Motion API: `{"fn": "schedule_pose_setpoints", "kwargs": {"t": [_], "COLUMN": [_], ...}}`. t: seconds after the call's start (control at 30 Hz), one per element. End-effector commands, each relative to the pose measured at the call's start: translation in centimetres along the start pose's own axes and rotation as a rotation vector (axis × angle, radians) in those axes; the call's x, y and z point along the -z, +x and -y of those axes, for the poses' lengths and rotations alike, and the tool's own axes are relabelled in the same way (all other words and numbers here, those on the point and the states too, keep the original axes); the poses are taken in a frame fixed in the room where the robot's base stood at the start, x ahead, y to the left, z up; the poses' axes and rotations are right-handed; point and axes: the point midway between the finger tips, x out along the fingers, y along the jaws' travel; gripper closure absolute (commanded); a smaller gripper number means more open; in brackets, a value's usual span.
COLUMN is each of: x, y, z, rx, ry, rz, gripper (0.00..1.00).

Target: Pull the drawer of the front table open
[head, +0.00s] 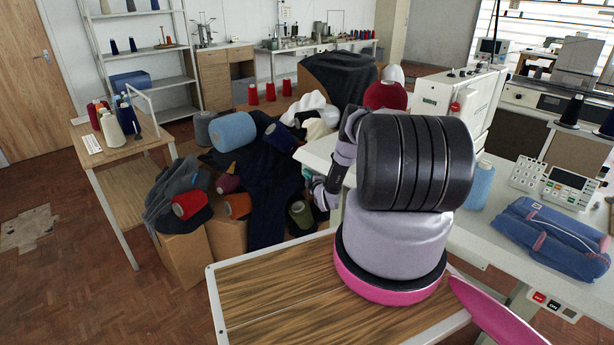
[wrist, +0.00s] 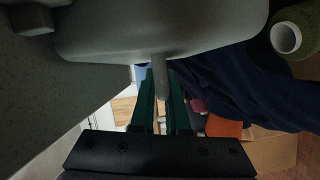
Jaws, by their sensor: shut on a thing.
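The front table (head: 318,152) has a white top and stands just beyond my arm in the head view. My arm hides much of its near side, and the drawer cannot be made out there. In the wrist view a grey rounded drawer part (wrist: 160,30) fills the top, with a short grey handle post (wrist: 160,78) pointing down from it. My gripper (wrist: 161,105) has its green fingers on either side of this post, shut on it. In the head view my gripper (head: 308,173) shows only partly, beside the table's left edge. I cannot tell how far the drawer is out.
Cardboard boxes (head: 180,258) with yarn cones and dark cloth stand close to the left of my gripper. A green cone (wrist: 286,38) and dark blue cloth (wrist: 240,90) show near it in the wrist view. A blue pouch (head: 550,235) lies on the right. Floor at far left is open.

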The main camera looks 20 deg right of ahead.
Motion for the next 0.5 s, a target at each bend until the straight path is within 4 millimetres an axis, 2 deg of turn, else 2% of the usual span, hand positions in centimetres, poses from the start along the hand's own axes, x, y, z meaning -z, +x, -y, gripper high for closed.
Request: {"fn": "schedule_pose_setpoints", "kwargs": {"t": [0.27, 0.5], "x": [0.9, 4.6], "y": [-0.4, -2.0], "z": [0.3, 1.3], "rx": [0.003, 0.006], "ry": [0.0, 0.002], "rz": [-0.001, -0.002], "gripper": [1.0, 1.0]}}
